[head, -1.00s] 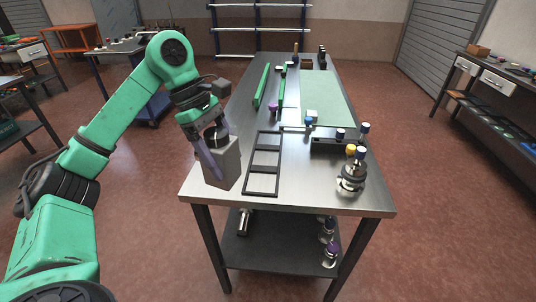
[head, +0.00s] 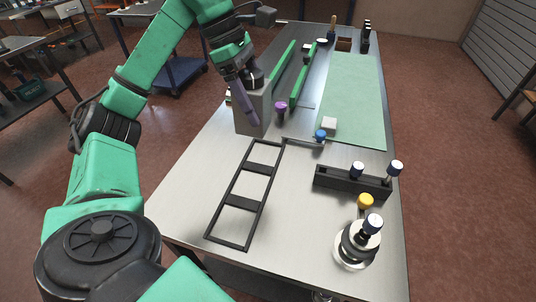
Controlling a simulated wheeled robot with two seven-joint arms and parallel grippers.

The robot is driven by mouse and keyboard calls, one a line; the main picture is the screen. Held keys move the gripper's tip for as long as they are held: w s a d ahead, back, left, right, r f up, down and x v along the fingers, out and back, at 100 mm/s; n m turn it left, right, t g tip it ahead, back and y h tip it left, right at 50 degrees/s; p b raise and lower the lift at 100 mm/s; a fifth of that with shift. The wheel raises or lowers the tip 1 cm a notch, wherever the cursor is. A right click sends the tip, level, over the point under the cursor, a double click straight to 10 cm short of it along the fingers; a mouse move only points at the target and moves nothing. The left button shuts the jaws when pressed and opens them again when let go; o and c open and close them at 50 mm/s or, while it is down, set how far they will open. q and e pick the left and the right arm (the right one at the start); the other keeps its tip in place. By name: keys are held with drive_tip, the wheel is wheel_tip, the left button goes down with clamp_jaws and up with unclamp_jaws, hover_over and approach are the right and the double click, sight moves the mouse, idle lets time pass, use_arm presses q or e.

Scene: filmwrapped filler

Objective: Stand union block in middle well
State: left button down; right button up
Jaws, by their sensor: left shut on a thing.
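I cannot tell whether the block's base touches the table. The flat black frame (head: 223,206) lies on the table nearer to me, with three wells in a row. The middle well (head: 254,185) is empty. My right gripper is not in view.
A purple-topped piece (head: 281,107) stands close right of the block. Green rails (head: 299,88) lie beyond.

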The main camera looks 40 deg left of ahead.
sight(249, 136)
use_arm(q)
drive_tip(key=s+f+b, duration=0.1)
drive_tip(key=f, duration=0.1)
drive_tip(key=s+f+b, duration=0.1)
drive_tip(key=f, duration=0.2)
drive_tip(key=s+f+b, duration=0.1)
drive_tip(key=f, duration=0.1)
drive_tip(key=shift+f+b, duration=0.15)
drive_tip(key=shift+b, duration=0.15)
drive_tip(key=f+b, duration=0.1)
drive_tip(key=f, duration=0.2)
drive_tip(key=f+b, duration=0.1)
drive_tip(key=f, duration=0.3)
drive_tip(key=f+b, duration=0.1)
drive_tip(key=f, duration=0.2)
drive_tip(key=shift+w+f+b, duration=0.3)
drive_tip(key=shift+w+b, duration=0.05)
drive_tip(key=shift+f, duration=0.4)
drive_tip(key=shift+w, duration=0.15)
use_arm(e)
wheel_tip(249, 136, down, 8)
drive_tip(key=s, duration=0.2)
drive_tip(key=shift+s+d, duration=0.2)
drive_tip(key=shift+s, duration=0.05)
use_arm(q)
drive_tip(key=shift+f, duration=0.15)
unclamp_jaws()
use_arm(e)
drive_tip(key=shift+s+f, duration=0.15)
